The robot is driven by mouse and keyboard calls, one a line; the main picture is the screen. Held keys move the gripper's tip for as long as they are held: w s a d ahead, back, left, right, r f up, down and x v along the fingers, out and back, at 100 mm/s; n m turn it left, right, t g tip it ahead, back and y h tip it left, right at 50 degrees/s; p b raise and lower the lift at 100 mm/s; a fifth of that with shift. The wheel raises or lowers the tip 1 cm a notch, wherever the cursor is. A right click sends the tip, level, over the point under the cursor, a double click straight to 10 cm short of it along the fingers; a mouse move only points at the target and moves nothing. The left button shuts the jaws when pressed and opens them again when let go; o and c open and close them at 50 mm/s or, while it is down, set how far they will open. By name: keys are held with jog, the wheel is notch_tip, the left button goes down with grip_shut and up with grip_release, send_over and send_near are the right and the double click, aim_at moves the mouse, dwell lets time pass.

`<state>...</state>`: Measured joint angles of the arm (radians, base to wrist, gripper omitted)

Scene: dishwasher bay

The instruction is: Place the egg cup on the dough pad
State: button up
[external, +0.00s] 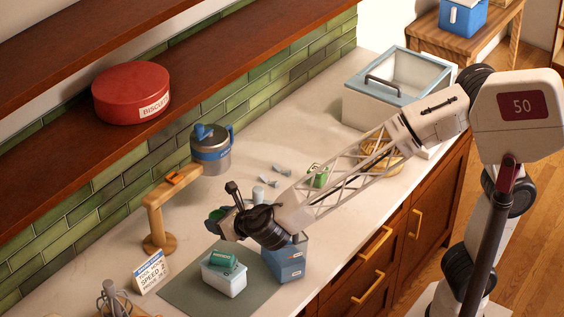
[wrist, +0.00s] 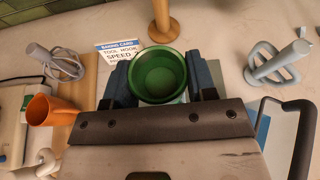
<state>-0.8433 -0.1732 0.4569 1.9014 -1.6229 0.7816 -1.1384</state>
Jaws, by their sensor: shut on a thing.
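The egg cup, a small round green cup (wrist: 162,76), is between the blue fingers of my gripper (wrist: 161,88) in the wrist view. Its open mouth faces the camera, and my gripper is shut on it. In the external view, my gripper (external: 217,222) is above the counter, over the back part of the dough pad; only a bit of green shows there. The dough pad, a flat grey-green mat (external: 180,291), lies near the counter's front edge. A white tub (external: 224,279) with a green item on top stands on it.
A blue box (external: 285,263) stands at the pad's right side, under my wrist. A baking card (external: 151,271) stands left of the pad. A wooden stand (external: 155,215) is behind, and a whisk (external: 110,297) is at front left. An orange cup (wrist: 38,110) shows at left.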

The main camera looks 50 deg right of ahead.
send_over(223, 256)
jog(key=shift+a+f, duration=0.1)
jog(key=shift+f, duration=3)
jog(key=shift+f, duration=1.9)
jog(key=shift+f, duration=0.15)
jog(key=o, duration=0.9)
jog(key=shift+o, duration=0.2)
jog(key=shift+r, duration=0.2)
